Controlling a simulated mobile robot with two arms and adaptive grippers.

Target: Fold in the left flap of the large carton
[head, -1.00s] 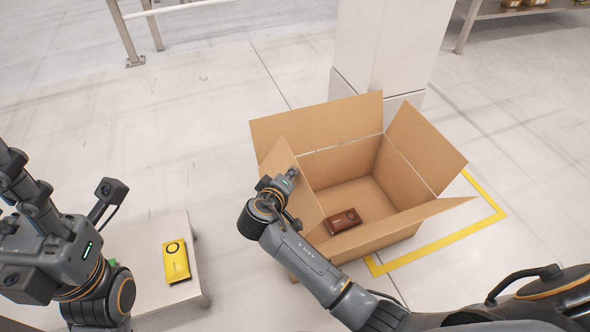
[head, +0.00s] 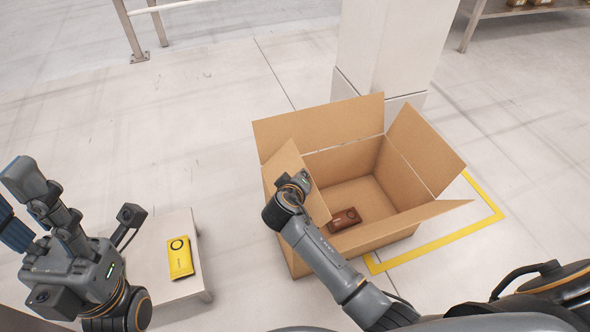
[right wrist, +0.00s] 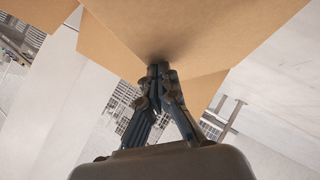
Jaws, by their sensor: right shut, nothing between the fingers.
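The large carton (head: 340,262) stands on the floor with its top open. Its left flap (head: 287,168) is upraised and tilts inward over the left part of the opening. My right gripper (head: 304,181) is at the outer side of this flap. In the right wrist view its fingers (right wrist: 158,72) are shut and empty, with the tips against or very close to the cardboard (right wrist: 190,35). A brown pack (head: 344,219) lies inside the carton, partly hidden by the flap. My left gripper (head: 14,205) is open and empty at the left edge.
The carton's back flap (head: 320,122), right flap (head: 427,150) and front flap (head: 400,226) stand outward. A white pillar (head: 385,50) rises close behind the carton. A yellow pack (head: 181,258) lies on a low white platform (head: 150,240). Yellow tape (head: 440,245) marks the floor.

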